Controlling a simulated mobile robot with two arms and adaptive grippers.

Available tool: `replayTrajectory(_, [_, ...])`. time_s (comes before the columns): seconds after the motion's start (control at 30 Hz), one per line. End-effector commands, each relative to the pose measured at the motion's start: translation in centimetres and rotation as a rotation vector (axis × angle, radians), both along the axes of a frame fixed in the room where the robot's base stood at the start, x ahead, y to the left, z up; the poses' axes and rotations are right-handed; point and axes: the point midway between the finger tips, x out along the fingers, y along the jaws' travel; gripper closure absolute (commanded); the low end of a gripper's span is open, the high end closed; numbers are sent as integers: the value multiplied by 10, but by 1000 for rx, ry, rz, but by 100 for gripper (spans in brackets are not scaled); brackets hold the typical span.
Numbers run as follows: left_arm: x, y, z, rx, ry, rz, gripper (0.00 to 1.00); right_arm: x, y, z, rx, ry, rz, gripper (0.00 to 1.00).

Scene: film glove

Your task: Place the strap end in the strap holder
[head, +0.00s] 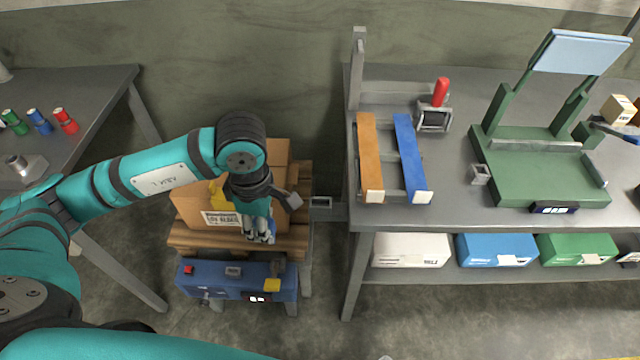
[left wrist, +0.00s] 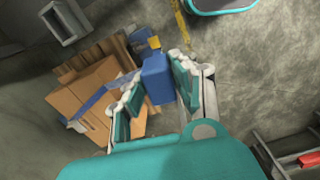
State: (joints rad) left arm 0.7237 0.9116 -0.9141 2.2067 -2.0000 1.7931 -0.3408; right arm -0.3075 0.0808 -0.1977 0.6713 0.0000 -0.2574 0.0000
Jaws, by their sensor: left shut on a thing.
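My left gripper (head: 262,236) points down at the front edge of the cardboard boxes (head: 277,155). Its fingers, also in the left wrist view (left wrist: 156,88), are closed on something. I take this to be the strap end, which the fingers largely hide. In the left wrist view a blue strap (left wrist: 94,100) runs across a box towards the fingers. A blue block shape shows between the fingers; I cannot tell whether it is held or behind them. A grey square frame (head: 321,208), probably the strap holder, is right of the boxes, apart from the gripper. My right gripper is not seen.
The boxes stand on a wooden pallet (head: 292,240). A blue machine (head: 225,286) with a red button and yellow tag stands in front. The right-hand workbench (head: 460,212) holds orange and blue rails and a green stand. A left table (head: 95,85) carries several spools.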

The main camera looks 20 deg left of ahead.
Motion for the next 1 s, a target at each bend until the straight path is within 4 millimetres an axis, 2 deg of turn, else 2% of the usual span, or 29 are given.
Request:
replayTrajectory(0.03, [-3, 1, 11, 1, 1, 46, 100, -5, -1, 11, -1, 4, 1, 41])
replayTrajectory(0.13, [-4, 1, 14, 1, -1, 110, 100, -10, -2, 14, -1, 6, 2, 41])
replayTrajectory(0.23, [6, -5, 14, -2, -2, 132, 100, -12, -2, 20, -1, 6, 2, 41])
replayTrajectory(0.7, [112, -56, 3, 1, 0, 131, 100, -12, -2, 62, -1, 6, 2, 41])
replayTrajectory(0.8, [125, -62, 0, 1, -1, 130, 100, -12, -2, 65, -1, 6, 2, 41])
replayTrajectory(1.0, [139, -68, -2, 1, -1, 129, 100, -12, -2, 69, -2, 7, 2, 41])
